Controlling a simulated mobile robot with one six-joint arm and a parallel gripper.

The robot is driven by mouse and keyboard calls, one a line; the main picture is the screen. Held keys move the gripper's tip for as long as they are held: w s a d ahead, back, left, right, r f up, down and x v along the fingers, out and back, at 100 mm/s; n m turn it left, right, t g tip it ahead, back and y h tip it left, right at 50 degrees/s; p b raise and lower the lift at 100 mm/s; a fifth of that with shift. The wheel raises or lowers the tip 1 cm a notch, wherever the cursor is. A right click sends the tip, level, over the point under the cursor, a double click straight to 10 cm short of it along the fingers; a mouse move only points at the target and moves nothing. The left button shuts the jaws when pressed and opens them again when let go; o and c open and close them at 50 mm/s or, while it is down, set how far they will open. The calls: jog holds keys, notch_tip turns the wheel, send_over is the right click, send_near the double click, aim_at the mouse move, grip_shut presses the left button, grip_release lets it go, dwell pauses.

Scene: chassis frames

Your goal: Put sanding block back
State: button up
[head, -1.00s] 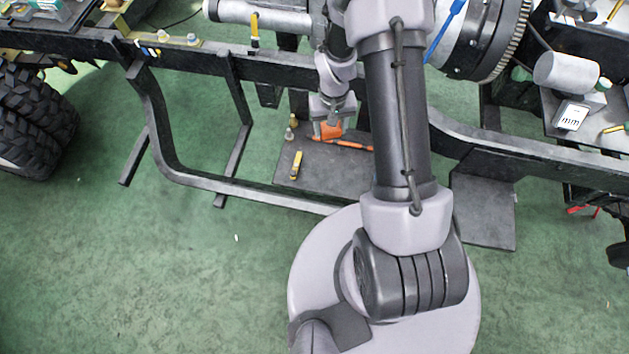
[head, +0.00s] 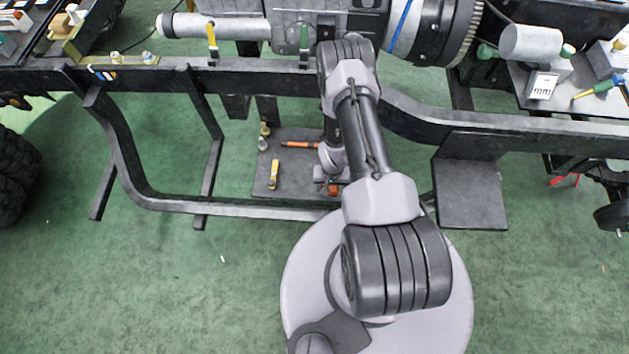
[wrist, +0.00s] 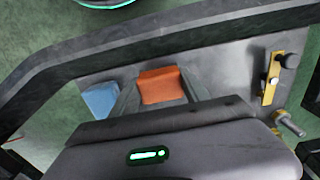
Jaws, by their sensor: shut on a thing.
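The orange block, which looks like the sanding block (wrist: 162,86), is between the fingers of my gripper (wrist: 158,76) in the wrist view. My gripper is shut on it. In the head view the orange block (head: 334,190) shows only as a small patch below my gripper (head: 326,182), near the front right of the low grey platform (head: 290,183). My arm hides much of it. I cannot tell whether the block touches the platform.
A yellow-and-black tool (head: 274,174) and an orange-handled tool (head: 300,145) lie on the platform. A blue object (wrist: 100,100) is just left of my fingers. Dark frame rails (head: 250,208) run in front of and above the platform.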

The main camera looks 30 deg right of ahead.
jog(key=w, duration=0.2)
jog(key=w+a+b, duration=0.1)
jog(key=w, duration=0.1)
jog(key=w+f+b, duration=0.1)
jog(key=w, duration=0.2)
jog(key=shift+a, duration=0.25)
jog(key=f+b, duration=0.3)
jog(key=shift+w+a+f, duration=0.1)
jog(key=shift+w+f, duration=0.2)
jog(key=shift+f, duration=0.05)
jog(key=shift+r, duration=0.25)
jog(key=o, duration=1.3)
jog(key=shift+f, duration=0.15)
